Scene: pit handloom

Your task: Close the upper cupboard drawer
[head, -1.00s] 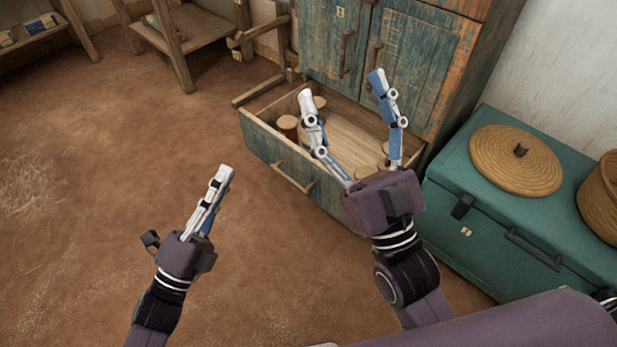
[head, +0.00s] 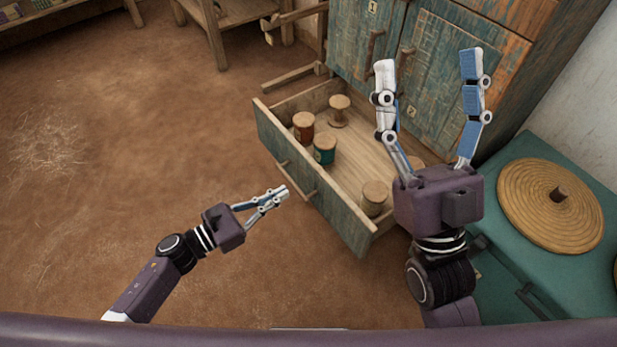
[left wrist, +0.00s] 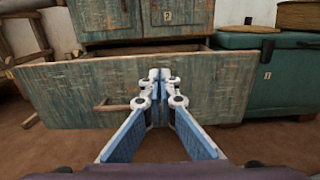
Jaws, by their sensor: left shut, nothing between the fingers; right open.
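The upper cupboard drawer (head: 352,222) stands pulled out from the worn teal cupboard (head: 436,85), with several wooden spools inside. Its wooden bar handle (head: 297,180) is on the front. My left gripper (head: 281,191) is shut and empty, its tips in front of the drawer front beside the handle. In the left wrist view the shut fingers (left wrist: 158,75) point at the drawer front (left wrist: 222,88), with the handle (left wrist: 112,107) left of them; I cannot tell whether they touch. My right gripper (head: 427,62) is open and empty, raised above the drawer's right side and hiding part of it.
A teal chest (head: 510,262) with a round woven lid (head: 551,207) stands right of the drawer. Wooden furniture (head: 222,22) stands at the back left. The earth floor left of the drawer is clear.

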